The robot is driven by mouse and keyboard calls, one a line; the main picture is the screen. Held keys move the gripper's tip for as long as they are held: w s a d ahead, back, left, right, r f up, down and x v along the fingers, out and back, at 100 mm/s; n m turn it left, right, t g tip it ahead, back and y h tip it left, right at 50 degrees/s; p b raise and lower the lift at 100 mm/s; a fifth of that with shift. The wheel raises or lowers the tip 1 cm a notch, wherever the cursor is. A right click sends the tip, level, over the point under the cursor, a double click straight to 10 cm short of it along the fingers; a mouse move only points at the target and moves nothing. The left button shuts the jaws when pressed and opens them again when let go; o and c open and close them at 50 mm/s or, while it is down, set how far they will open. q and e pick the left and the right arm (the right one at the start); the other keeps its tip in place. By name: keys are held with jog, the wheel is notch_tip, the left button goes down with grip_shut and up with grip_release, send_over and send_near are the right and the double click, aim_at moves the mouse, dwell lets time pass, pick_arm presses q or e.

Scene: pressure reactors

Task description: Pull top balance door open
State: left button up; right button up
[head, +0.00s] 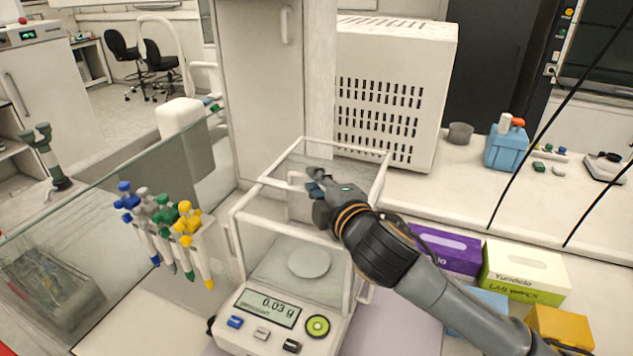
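The white balance (262,333) stands at the lower middle, its display reading 0.03 g. A round pan (309,262) shows inside its clear draft shield. The top door (345,168) is a clear panel in a white frame at the shield's upper rear. A white handle (291,178) shows at the panel's left side. My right gripper (315,184) is over the top of the shield, its fingertips close to the handle. I cannot tell whether it touches or grips the handle. The arm hides the right part of the shield. My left gripper is not in view.
A rack of colored pipettes (205,245) stands left of the balance, near a glass panel (90,215). A purple box (450,252) and a green-white wipes box (522,272) are at right. A vented white cabinet (395,90) stands behind. A blue container (506,150) sits on the rear bench.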

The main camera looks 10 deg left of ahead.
aim_at(328, 167)
grip_shut()
jog(key=shift+w, duration=0.1)
jog(key=w, duration=0.2)
jog(key=w+d+p, duration=0.1)
jog(key=w, duration=0.2)
jog(key=shift+w, duration=0.15)
jog(key=shift+w+d+p, duration=0.1)
jog(key=shift+w+p, duration=0.2)
jog(key=shift+w, duration=0.05)
